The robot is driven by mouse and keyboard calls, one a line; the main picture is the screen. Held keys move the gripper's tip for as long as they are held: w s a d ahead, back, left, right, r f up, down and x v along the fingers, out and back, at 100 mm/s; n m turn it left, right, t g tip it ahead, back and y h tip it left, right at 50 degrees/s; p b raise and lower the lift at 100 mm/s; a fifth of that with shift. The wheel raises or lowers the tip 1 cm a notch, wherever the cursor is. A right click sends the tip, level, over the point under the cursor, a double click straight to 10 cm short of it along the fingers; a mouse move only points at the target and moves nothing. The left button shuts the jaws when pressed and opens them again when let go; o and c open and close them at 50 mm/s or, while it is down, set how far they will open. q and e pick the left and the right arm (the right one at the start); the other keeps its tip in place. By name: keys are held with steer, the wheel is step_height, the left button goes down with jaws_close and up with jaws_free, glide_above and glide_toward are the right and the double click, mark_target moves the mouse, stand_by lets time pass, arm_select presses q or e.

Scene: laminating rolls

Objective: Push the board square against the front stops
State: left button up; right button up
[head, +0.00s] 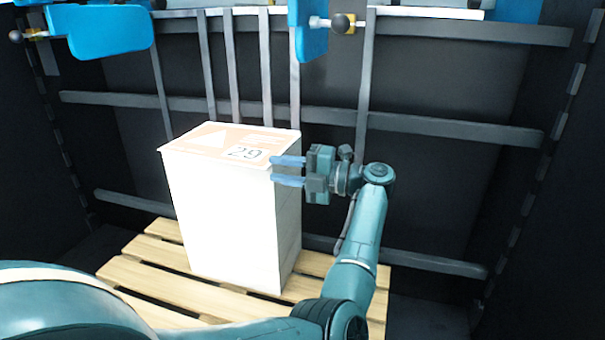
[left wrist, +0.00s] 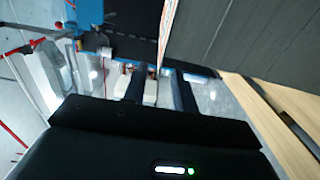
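A tall white block (head: 232,215) stands upright on a wooden pallet (head: 160,290). Its top carries an orange and white printed sheet (head: 225,141) marked 29. My left gripper (head: 274,171) is at the block's right side, near its upper edge, with its two blue fingers apart and pointing left. I cannot tell whether they touch the block. In the left wrist view the left gripper (left wrist: 158,82) shows two dark fingers with a gap and nothing held between them. No separate flat board can be made out, and I cannot tell which parts are the front stops. My right gripper is not in view.
Grey upright bars (head: 366,90) and horizontal rails (head: 460,130) run behind the block, against dark panels. Blue paddles with black knobs (head: 341,24) hang above. Bare pallet slats show around the block's base. The wrist view shows pallet wood (left wrist: 275,120) at the right.

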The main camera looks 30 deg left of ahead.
mark_target(249, 164)
arm_select(q)
steer(key=b+x, duration=0.1)
steer(key=x, duration=0.7)
steer(key=shift+d, duration=0.1)
steer(key=shift+c, duration=0.5)
jaws_close()
